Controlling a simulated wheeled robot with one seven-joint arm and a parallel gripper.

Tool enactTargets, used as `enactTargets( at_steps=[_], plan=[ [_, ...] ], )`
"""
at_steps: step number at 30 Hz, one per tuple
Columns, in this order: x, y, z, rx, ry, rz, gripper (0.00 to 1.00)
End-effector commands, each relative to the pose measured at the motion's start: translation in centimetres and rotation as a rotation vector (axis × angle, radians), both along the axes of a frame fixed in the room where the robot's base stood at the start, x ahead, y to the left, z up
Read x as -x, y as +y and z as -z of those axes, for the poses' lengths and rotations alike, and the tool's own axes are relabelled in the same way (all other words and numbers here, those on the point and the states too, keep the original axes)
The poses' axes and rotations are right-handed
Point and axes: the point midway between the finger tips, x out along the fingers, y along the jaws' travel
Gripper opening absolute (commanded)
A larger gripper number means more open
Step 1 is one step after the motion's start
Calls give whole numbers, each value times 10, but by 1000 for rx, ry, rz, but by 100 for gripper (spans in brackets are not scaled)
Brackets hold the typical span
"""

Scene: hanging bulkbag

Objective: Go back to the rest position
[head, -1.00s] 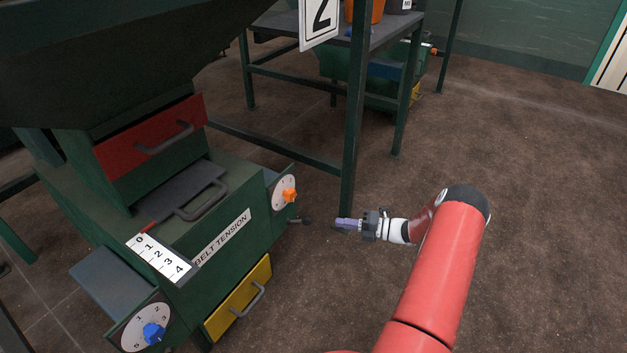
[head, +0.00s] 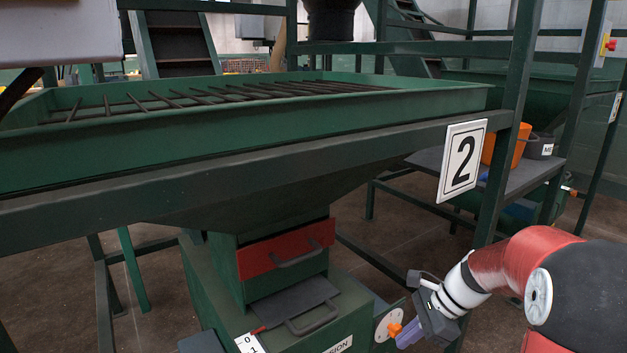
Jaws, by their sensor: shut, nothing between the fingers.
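My gripper (head: 412,336) is at the lower right of the head view, at the end of my red arm. Its purple fingers are shut, with nothing seen between them. The fingertips appear close to the orange knob (head: 394,329) on the white dial of the green machine (head: 215,290); I cannot tell whether they touch it. Part of the dial is hidden behind the gripper.
A green hopper (head: 250,196) with a bar grate spans the view above the machine. A number 2 sign (head: 462,160) hangs on a dark post near my arm. A shelf (head: 520,180) behind it holds an orange bucket (head: 506,147). The red slide gate (head: 285,250) has a handle.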

Motion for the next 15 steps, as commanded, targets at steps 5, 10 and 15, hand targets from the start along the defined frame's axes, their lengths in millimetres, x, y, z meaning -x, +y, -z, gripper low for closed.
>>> enactTargets(
  at_steps=[5, 10, 15],
  plan=[
    [52, 26, -59, 235, -226, -354, 0],
    [101, 38, -98, 443, -422, -690, 0],
    [148, 42, -126, 641, -601, -1016, 0]
  ],
)
